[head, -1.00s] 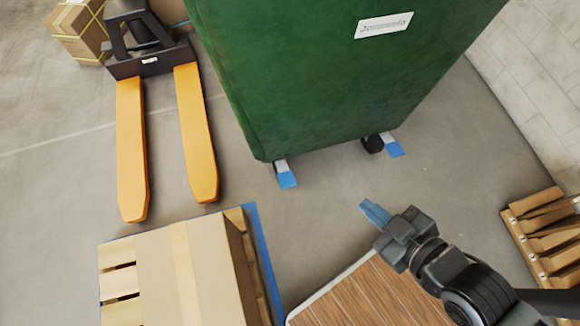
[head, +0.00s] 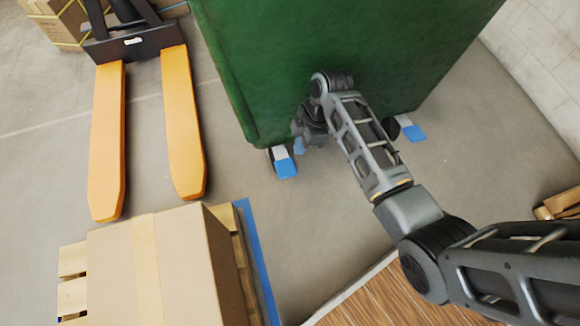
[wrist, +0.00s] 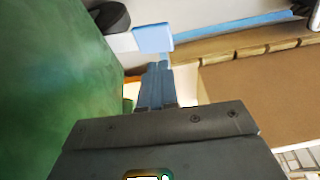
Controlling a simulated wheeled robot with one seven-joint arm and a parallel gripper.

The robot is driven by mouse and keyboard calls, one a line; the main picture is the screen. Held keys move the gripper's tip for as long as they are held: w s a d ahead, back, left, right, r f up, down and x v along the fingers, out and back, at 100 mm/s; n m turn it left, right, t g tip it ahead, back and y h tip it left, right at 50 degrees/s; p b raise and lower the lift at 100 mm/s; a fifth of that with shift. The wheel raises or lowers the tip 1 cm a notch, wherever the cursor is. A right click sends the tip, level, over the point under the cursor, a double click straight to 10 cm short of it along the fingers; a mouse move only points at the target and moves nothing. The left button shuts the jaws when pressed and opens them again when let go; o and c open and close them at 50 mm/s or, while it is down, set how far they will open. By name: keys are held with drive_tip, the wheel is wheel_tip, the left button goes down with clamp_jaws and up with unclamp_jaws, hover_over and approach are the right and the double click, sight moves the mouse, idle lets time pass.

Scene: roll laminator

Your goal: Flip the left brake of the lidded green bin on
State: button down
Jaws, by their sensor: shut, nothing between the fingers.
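The green bin (head: 300,45) stands at the top of the head view; its lid is out of frame. Its left brake is a blue pedal (head: 285,168) on a white bracket at the left front wheel. The right brake, also blue (head: 414,133), shows beside the right wheel. My gripper (head: 299,146) has blue fingers and is low at the bin's front, just right of the left brake. In the wrist view the shut fingers (wrist: 157,70) point at the light blue pedal (wrist: 154,38) and sit very close to it; I cannot tell whether they touch.
An orange-forked pallet jack (head: 182,125) stands on the left. A wood-topped surface (head: 385,300) lies under my arm. Grey floor is free between them.

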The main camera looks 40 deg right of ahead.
sight(287, 170)
drive_tip(key=shift+w+d+r+n+g, duration=0.2)
drive_tip(key=shift+w+n+g, duration=0.15)
drive_tip(key=shift+w, duration=0.3)
drive_tip(key=b+x, duration=0.5)
drive_tip(key=x, duration=0.5)
drive_tip(key=shift+s+a+f, duration=0.1)
drive_tip(key=shift+s, duration=0.05)
